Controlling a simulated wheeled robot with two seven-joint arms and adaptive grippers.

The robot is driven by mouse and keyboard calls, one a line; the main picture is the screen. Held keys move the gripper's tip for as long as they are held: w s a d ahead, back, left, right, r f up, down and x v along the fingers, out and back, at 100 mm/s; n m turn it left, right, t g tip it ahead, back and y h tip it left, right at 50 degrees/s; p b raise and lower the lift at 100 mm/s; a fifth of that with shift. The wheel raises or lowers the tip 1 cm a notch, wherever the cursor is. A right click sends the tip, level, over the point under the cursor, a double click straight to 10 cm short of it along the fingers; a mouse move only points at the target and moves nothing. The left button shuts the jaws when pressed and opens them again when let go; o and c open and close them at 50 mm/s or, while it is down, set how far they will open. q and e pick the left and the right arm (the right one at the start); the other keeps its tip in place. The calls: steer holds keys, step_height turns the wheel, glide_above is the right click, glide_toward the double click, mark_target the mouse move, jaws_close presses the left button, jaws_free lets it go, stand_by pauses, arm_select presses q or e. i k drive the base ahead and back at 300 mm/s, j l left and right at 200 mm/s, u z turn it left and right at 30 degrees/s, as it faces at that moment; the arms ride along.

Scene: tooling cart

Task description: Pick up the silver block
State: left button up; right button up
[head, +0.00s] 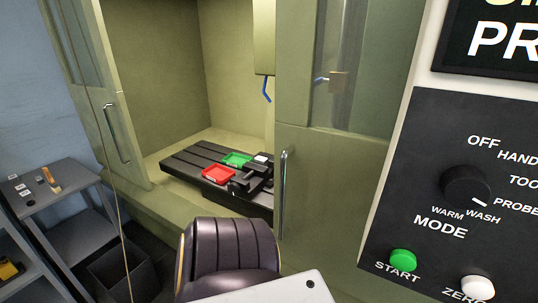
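I cannot make out a silver block with certainty. A small pale block (260,158) sits at the dark vise (252,178) on the machine's black table; it is too small to tell its metal or finish. Several small pale pieces (25,192) lie on the grey tooling cart (72,176) at the left, also too small to identify. A tan and dark piece (51,180) lies beside them on the cart top. Neither of my grippers shows in the head view.
A red tray (218,174) and a green tray (237,159) sit on the black slotted table (180,160). The machine doorway is open, with a handled door (290,200) right of it. A control panel (450,190) stands at right. A dark bin (122,272) stands beside the cart.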

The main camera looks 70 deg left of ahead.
mark_target(260, 160)
steer(key=j+u, duration=0.4)
steer(key=j, duration=1.45)
steer(key=k, duration=0.05)
